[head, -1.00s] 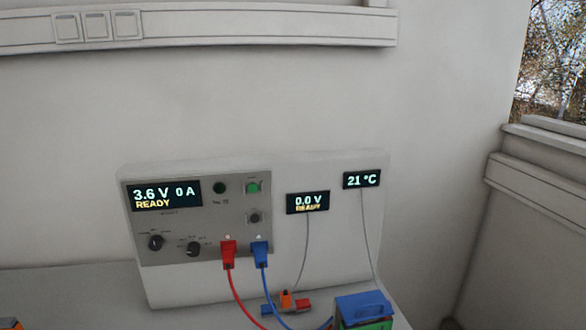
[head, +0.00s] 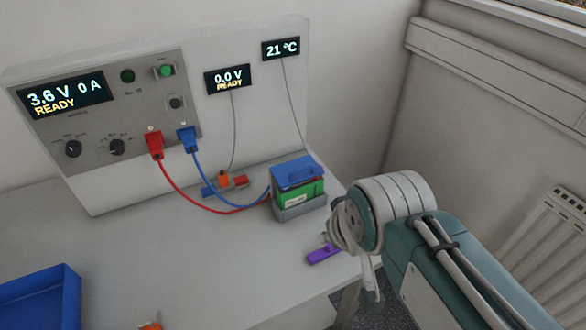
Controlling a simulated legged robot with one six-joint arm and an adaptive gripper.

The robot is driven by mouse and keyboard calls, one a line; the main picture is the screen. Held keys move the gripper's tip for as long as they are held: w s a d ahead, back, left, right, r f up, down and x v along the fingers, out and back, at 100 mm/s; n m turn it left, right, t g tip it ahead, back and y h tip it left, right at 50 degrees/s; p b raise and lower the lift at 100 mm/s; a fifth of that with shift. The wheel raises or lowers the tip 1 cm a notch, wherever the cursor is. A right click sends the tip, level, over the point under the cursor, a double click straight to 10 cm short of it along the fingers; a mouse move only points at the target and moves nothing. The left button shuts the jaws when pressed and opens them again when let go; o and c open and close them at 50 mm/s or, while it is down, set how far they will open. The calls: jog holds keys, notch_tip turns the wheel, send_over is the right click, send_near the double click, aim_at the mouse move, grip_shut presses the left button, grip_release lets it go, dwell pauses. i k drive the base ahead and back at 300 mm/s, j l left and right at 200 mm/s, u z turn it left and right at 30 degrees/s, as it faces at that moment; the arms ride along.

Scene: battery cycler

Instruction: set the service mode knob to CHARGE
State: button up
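The cycler's grey control panel (head: 105,165) is at the left in the head view. It carries two black knobs, a left knob (head: 73,149) and a right knob (head: 117,147). Their labels are too small to read, so I cannot tell which is the service mode knob or where either points. The panel's display (head: 68,95) reads 3.6 V, 0 A, READY. My arm is at the right, well away from the knobs. My gripper is around the end of the arm (head: 370,278), mostly hidden behind the white joint; its fingers cannot be made out.
Red (head: 155,145) and blue (head: 187,139) plugs sit in the panel, with cables crossing the table. A green battery with a blue top (head: 298,175) stands in a grey holder. A purple item (head: 324,252) lies near the table edge. A blue bin (head: 40,300) is lower left.

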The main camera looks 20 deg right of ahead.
aim_at(73, 148)
jog(key=k+u, duration=0.15)
jog(key=u, duration=0.35)
jog(key=k+u, duration=0.15)
jog(key=u, duration=0.3)
jog(key=i+l+u, duration=0.1)
jog(key=l+u, duration=0.2)
jog(key=u, duration=0.15)
